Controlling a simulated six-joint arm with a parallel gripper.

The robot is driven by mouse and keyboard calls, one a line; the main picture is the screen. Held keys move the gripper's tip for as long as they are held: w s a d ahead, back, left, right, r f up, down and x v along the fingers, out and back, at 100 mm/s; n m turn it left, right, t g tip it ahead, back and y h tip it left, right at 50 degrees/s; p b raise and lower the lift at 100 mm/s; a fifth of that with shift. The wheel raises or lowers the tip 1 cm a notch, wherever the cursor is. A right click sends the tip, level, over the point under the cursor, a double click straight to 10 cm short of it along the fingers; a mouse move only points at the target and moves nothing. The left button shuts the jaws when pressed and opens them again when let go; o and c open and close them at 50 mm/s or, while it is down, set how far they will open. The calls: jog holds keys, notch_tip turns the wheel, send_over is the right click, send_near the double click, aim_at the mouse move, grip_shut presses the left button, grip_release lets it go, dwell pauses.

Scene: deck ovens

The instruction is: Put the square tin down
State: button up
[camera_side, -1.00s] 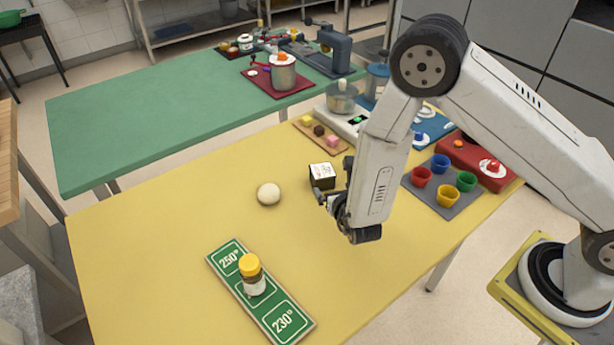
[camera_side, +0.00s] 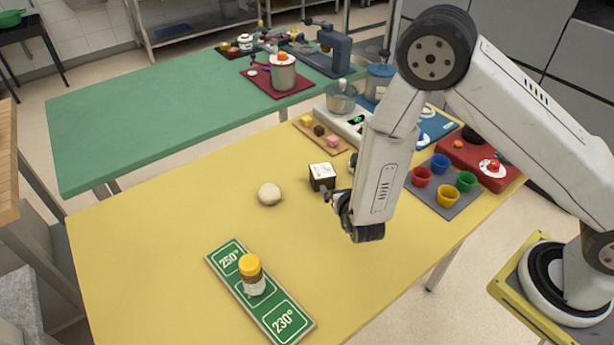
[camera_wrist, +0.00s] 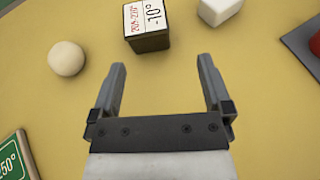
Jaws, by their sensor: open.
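The dark square tin (camera_side: 321,184), with a white printed label, stands upright on the yellow table; I take this labelled block to be the tin. In the wrist view the tin (camera_wrist: 148,27) lies just beyond the fingertips, between their lines, with a "-10°" marking on its label. My gripper (camera_wrist: 162,66) is open with nothing between its fingers. In the side view my gripper is at the near right of the tin, and its fingers are partly hidden by my wrist.
A pale round ball (camera_side: 269,194) lies left of the tin. A green board (camera_side: 232,262) marked 250° and 230° carries a yellow-capped jar (camera_side: 252,276). A grey mat (camera_side: 462,203) with coloured cups lies right. A white block (camera_wrist: 220,11) is beyond my right finger.

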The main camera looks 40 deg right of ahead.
jog(key=s+d+r+m+g+h, duration=0.3)
jog(key=s+d+r+m+g, duration=0.3)
jog(key=s+d+m+g, duration=0.55)
jog(key=s+a+r+m+t+y, duration=0.1)
jog(key=a+r+m+y, duration=0.1)
jog(key=m, duration=0.7)
jog(key=s+a+r+m+t+y, duration=0.1)
jog(key=r+m+y, duration=0.4)
jog(key=m, duration=0.5)
jog(key=s+a+y, duration=0.1)
jog(key=a, duration=0.1)
jog(key=shift+s+a+y, duration=0.3)
jog(key=shift+y, duration=0.1)
